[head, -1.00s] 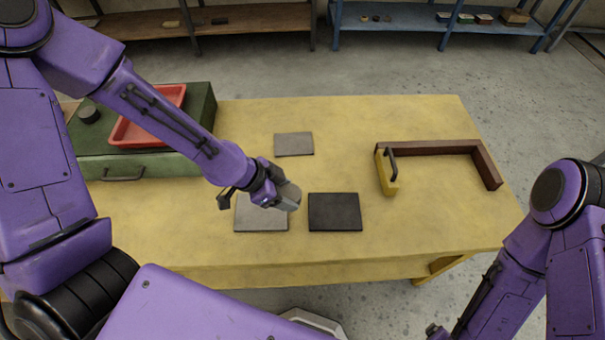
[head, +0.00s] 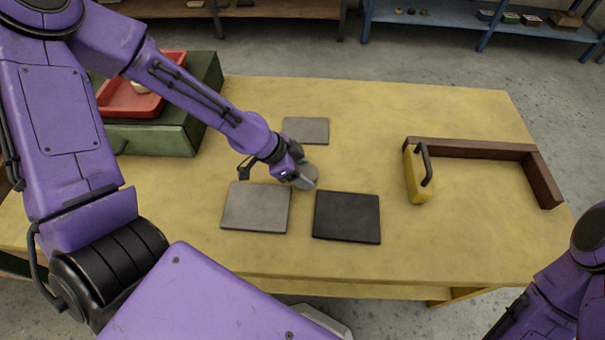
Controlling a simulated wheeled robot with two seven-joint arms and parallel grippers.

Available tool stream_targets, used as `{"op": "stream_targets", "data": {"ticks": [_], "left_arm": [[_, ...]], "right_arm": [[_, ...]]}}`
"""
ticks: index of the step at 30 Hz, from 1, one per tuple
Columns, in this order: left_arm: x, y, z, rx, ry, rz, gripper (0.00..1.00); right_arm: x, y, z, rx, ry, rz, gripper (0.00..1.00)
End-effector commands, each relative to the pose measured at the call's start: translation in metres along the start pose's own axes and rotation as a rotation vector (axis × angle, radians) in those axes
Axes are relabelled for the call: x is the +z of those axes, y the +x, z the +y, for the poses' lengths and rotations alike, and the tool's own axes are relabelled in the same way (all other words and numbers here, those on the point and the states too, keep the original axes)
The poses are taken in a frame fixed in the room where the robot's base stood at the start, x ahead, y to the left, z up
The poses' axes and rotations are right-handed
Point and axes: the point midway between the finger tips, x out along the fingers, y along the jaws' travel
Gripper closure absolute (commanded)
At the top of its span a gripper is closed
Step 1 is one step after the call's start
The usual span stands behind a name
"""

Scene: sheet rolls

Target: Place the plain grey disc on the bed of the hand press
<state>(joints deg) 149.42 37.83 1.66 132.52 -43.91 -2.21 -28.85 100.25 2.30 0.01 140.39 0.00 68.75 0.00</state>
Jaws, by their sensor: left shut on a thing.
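My left gripper (head: 294,176) is shut on a grey, rounded thing (head: 306,178), which looks like the plain grey disc; the fingers partly hide it. It is over the yellow table, just behind the gap between a light grey plate (head: 256,207) and a black plate (head: 347,217). I cannot tell how high above the table it is. A yellow block with a dark curved handle (head: 415,177) stands at the right; I cannot tell whether it or any plate belongs to the hand press. My right gripper is out of view; only part of that arm shows at the lower right.
A smaller grey plate (head: 306,130) lies behind the held thing. A brown L-shaped rail (head: 481,149) borders the right part of the yellow table (head: 440,250). A green box (head: 160,137) with a red tray (head: 172,73) stands at the left. The table's front right is clear.

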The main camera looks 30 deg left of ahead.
Motion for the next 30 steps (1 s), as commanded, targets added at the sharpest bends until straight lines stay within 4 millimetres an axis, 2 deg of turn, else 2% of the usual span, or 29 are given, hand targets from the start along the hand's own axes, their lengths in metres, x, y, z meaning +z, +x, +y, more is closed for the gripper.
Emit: {"op": "stream_targets", "data": {"ticks": [6,7,9,17,20,23,28,30], "left_arm": [[0.002,0.002,0.0,-0.001,-0.002,-0.001,0.74],[0.002,0.001,0.0,-0.001,-0.002,-0.001,0.32],[0.002,0.001,0.0,-0.002,-0.003,0.0,0.13],[0.002,0.0,-0.001,-0.003,-0.004,0.0,0.13],[-0.001,-0.007,-0.001,-0.005,-0.004,0.002,0.13],[-0.002,-0.026,-0.002,-0.008,-0.005,0.005,0.13],[-0.004,-0.069,-0.001,-0.007,-0.004,0.008,0.13],[-0.008,-0.096,-0.001,-0.006,-0.006,0.005,0.13]], "right_arm": [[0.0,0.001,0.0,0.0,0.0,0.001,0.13],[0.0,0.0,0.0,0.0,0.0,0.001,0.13],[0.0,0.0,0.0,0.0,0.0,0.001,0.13],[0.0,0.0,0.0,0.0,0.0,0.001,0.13],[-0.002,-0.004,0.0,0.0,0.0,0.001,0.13],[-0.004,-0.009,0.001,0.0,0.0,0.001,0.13],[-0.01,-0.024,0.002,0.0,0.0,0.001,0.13],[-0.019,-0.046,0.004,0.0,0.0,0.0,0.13]]}}
